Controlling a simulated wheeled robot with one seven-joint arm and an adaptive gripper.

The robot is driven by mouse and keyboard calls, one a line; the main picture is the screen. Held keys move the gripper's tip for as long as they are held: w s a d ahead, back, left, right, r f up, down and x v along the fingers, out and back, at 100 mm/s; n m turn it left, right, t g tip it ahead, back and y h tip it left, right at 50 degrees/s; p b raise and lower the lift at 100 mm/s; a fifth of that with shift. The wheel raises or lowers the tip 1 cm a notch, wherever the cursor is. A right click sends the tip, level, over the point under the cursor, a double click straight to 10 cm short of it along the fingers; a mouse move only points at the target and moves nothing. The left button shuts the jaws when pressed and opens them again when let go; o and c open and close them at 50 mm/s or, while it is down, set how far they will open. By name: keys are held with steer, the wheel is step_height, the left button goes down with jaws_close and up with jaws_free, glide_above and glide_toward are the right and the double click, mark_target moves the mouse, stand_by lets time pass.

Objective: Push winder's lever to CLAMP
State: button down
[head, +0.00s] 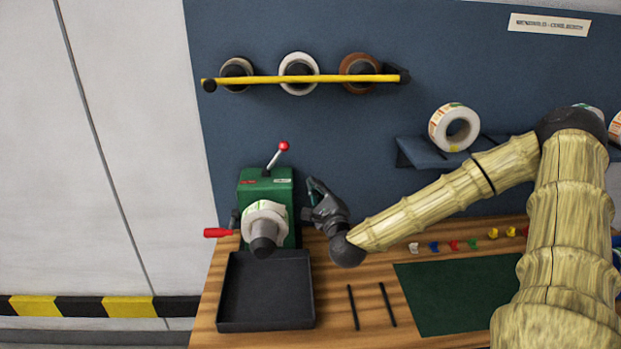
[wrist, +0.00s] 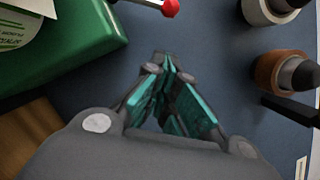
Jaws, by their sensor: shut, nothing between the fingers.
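The green winder (head: 279,186) stands at the left end of the bench, with a label roll (head: 263,214) on its front spindle. Its lever (head: 276,158) rises from the top and tilts right, ending in a red ball knob. In the wrist view the red knob (wrist: 170,8) shows at the top edge, with part of the green housing (wrist: 75,55) at upper left. My gripper (head: 311,187) is shut and empty, just right of the winder and below knob height. It is apart from the lever. The lettering on the winder's small labels is too small to read.
A black tray (head: 266,325) sits in front of the winder. A red-handled crank (head: 218,232) sticks out at its left. A yellow bar (head: 330,79) crosses rolls on the wall above. A shelf (head: 418,153) holds a label roll at right. A green mat (head: 450,302) lies on the bench.

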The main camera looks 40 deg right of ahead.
mark_target(275, 159)
steer(key=w+d+r+p, duration=0.1)
steer(key=w+r+p, duration=0.2)
steer(key=w, duration=0.8)
steer(key=shift+w+r+p, duration=0.15)
steer(key=shift+r+p, duration=0.25)
steer(key=shift+p, duration=0.8)
steer(key=shift+w+a+r, duration=0.1)
steer(key=shift+a, duration=0.1)
steer(key=shift+r+n+b, duration=0.1)
steer(key=shift+n+b, duration=0.2)
steer(key=shift+b, duration=0.1)
